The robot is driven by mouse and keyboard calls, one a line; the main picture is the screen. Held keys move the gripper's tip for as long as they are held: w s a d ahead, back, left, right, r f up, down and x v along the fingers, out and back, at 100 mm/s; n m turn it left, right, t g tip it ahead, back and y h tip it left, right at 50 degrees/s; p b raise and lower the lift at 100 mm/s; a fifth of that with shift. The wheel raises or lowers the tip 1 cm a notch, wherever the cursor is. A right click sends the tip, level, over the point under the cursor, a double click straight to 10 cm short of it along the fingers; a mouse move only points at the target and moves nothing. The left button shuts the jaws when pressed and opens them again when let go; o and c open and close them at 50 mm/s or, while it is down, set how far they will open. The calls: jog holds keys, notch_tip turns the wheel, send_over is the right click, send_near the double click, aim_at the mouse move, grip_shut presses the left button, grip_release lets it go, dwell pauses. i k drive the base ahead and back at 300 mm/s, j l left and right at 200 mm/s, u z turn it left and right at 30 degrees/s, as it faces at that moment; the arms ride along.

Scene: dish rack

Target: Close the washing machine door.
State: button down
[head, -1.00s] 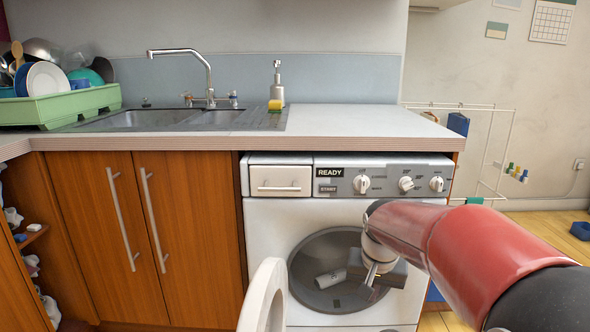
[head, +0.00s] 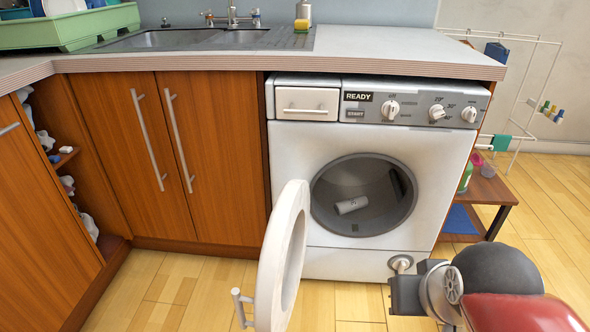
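The white washing machine (head: 290,160) stands under the worktop with its round opening uncovered. Its door (head: 265,278), a white ring with a clear middle, stands wide open on the left side, seen nearly edge-on. A small metal handle (head: 241,308) sticks out from the door's left face. My gripper (head: 402,294) is low at the right, in front of the machine's lower right part, apart from the door. Its fingers do not show clearly, so I cannot tell whether they are open.
A pale cylinder (head: 351,205) lies inside the drum. A round fitting (head: 401,263) is on the machine's lower front. Wooden cupboards (head: 135,150) stand left of the machine. A low table (head: 490,195) and a drying rack (head: 530,90) are at the right. Floor shows between door and gripper.

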aim_at(282, 256)
jog(key=i+j+z, duration=0.1)
jog(key=j+z, duration=0.15)
jog(key=j, duration=0.65)
jog(key=j+z, duration=0.25)
jog(key=j, duration=0.65)
jog(key=k+l+u, duration=0.5)
jog(key=k+j, duration=0.05)
jog(key=j, duration=0.05)
